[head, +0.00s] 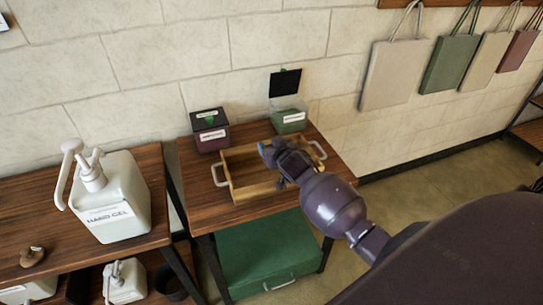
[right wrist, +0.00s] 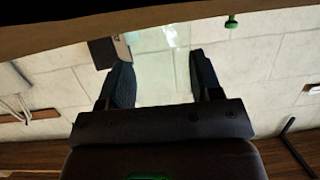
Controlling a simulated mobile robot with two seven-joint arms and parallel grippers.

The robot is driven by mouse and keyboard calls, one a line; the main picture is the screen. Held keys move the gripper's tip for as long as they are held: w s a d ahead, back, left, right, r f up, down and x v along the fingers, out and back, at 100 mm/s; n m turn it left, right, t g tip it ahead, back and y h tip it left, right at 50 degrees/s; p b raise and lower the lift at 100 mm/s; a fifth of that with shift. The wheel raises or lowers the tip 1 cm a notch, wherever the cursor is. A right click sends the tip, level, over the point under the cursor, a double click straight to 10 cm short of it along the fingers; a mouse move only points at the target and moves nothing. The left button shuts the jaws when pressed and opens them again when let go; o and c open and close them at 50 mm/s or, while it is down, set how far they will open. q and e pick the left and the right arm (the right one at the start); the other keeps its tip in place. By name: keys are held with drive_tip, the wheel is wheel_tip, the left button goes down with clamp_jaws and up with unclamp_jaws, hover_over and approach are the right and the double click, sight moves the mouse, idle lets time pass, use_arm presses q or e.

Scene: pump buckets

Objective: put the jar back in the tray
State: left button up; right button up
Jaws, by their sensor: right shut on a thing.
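A glass jar (head: 289,121) with green contents, a white label and a black lid (head: 285,83) raised above it shows by the wall, behind the tray. My right gripper (head: 271,150) is over the tray, in front of the jar. In the right wrist view its fingers stand on both sides of pale, see-through glass (right wrist: 160,60), and it is shut on the jar. The jar's underside is hidden, so I cannot tell if it touches the table. The wooden tray (head: 240,190) with light handles sits on the right table, partly covered by my arm. My left gripper is not in view.
A large white hand-gel pump bottle (head: 113,200) stands on the left table. A green box (head: 265,250) is below the tray's table. Bags (head: 395,75) hang on the wall at right.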

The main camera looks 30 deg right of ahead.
drive_tip(key=shift+f+b, duration=0.3)
drive_tip(key=shift+f, duration=1.55)
drive_tip(key=shift+f, duration=0.15)
drive_tip(key=o, duration=1.1)
